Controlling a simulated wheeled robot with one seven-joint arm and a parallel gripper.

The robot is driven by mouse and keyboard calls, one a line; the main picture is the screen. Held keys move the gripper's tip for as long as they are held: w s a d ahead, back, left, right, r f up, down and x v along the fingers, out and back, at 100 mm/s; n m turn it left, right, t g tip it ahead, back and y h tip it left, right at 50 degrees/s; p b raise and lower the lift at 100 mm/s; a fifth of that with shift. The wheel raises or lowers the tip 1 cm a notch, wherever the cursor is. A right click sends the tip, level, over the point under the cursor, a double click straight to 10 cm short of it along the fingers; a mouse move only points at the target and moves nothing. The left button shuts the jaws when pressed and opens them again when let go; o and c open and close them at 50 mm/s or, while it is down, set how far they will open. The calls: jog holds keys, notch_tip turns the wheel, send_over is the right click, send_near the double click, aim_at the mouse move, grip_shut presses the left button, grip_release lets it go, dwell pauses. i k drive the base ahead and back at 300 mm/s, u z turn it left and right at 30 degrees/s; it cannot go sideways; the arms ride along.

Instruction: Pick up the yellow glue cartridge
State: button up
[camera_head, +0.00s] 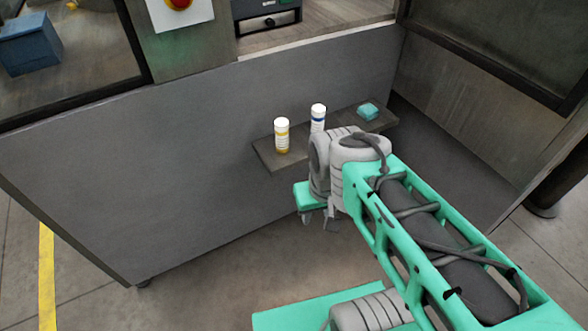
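The yellow glue cartridge (282,138), white with a yellow band and yellow base, stands upright near the left end of a narrow grey shelf (268,157). My gripper (318,221) hangs in front of and below the shelf, to the right of the yellow cartridge and apart from it. Its two dark fingers are spread, with nothing visible between them. My wrist covers part of the shelf's front edge.
A white cartridge with a blue band (318,121) stands just right of the yellow one, its lower part partly hidden. The grey machine panel (180,165) rises behind the shelf. Left of the shelf is clear.

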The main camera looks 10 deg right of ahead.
aim_at(281, 124)
jog(key=u, duration=0.9)
jog(key=i, duration=1.15)
